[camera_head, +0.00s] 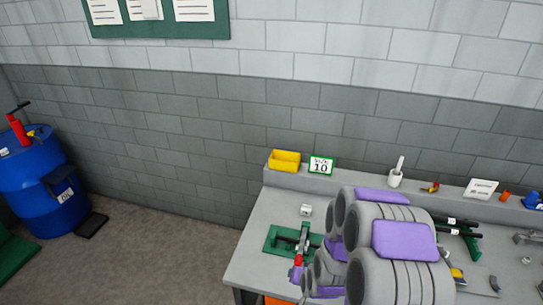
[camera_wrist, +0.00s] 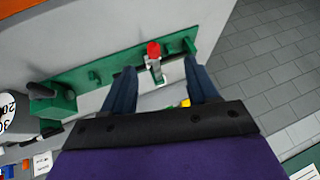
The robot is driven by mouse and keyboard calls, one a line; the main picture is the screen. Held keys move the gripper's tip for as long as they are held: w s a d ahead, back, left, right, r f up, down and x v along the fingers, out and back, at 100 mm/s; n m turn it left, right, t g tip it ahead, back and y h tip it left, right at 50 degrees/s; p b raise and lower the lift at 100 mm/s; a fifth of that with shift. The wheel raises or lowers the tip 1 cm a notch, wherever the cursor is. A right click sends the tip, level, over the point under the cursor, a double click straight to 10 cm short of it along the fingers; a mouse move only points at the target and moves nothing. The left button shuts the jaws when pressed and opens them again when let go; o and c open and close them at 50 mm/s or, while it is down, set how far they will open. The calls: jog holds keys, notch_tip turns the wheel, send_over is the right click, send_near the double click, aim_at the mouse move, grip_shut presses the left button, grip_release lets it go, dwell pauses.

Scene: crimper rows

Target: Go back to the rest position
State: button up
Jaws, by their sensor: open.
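My gripper (camera_wrist: 158,68) is open in the wrist view, with its two dark blue fingers spread apart. A tool with a red end (camera_wrist: 153,50) shows between the fingertips, over a long green fixture (camera_wrist: 100,68). No contact between fingers and tool is visible. In the head view the green fixture (camera_head: 280,238) lies on the grey bench, and a red-topped part (camera_head: 298,261) shows at its near side. My bulky grey and purple arm stands over the bench there and hides most of the gripper.
The grey bench (camera_head: 250,262) runs along the block wall. A yellow bin (camera_head: 284,161), a sign with 10 (camera_head: 321,166) and a white cup (camera_head: 395,178) stand on its back ledge. A blue drum (camera_head: 40,190) stands at the left. The floor between drum and bench is mostly clear.

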jog(key=s+d+r+n+g+b, duration=0.1)
jog(key=s+r+g+b, duration=0.2)
jog(key=s, duration=0.8)
jog(key=s+d+r+n+g+h+b, duration=0.1)
jog(key=s+r+b, duration=0.3)
jog(key=s+r, duration=0.4)
jog(key=s+d+r+g+b, duration=0.2)
jog(key=s+r+g+b, duration=0.2)
jog(key=s, duration=1)
jog(key=shift+s+d+r+n+g, duration=0.15)
jog(key=shift+s+r+n+g, duration=0.2)
jog(key=shift+r, duration=0.35)
